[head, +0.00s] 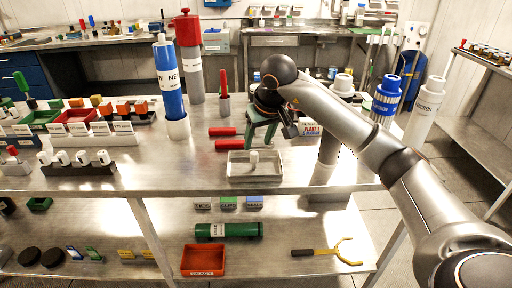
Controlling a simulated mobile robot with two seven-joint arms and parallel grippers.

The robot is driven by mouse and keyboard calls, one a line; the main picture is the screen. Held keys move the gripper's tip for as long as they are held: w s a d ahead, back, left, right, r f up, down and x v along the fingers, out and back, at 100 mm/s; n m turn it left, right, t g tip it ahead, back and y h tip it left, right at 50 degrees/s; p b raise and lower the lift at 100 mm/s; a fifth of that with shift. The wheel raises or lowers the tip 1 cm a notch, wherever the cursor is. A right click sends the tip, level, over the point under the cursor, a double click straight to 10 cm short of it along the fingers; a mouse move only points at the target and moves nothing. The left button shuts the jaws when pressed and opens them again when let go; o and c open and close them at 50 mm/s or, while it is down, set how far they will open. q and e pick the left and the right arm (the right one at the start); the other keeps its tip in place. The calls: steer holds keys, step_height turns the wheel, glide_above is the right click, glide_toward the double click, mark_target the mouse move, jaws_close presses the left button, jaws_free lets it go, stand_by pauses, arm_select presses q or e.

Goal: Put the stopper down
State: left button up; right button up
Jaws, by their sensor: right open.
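A small white upright piece (254,160), which may be the stopper, stands in a shallow metal tray (236,179) at the front of the steel bench. My right arm reaches in from the right. Its dark right gripper (290,130) is above and behind the tray, beside a teal stand (262,130). The gripper is open and apart from the white piece. Its fingertips are small and partly hard to make out. My left gripper is not in view.
Bare bench (180,170) lies left of the tray.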

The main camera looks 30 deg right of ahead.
steer(key=v, duration=0.7)
steer(key=s+a+f+m+g+y, duration=0.15)
steer(key=a+f+y, duration=0.35)
steer(key=a, duration=0.6)
steer(key=s+a+f+m+g+y, duration=0.1)
steer(key=s+a+f+m+y, duration=0.25)
steer(key=a, duration=0.65)
steer(key=s+a+r+m+t+y, duration=0.2)
steer(key=a+m+t+y, duration=0.2)
steer(key=a+m+y, duration=1)
steer(key=w+d+f+m+t+h, duration=0.1)
steer(key=d+f+m+t+h, duration=0.5)
steer(key=m, duration=1.1)
steer(key=d+f+m+t+h, duration=0.5)
steer(key=d+f+m+h, duration=0.3)
steer(key=m, duration=0.9)
steer(key=s+d+f+m+g+h, duration=0.1)
steer(key=s+f+m+g+h, duration=0.3)
steer(key=s+f+m+g, duration=0.4)
steer(key=s+f+m, duration=0.6)
steer(key=s+f, duration=0.1)
steer(key=f, duration=0.3)
steer(key=shift+d+f+m, duration=0.25)
steer(key=shift+d+m, duration=0.15)
steer(key=shift+h, duration=0.25)
steer(key=shift+c, duration=0.4)
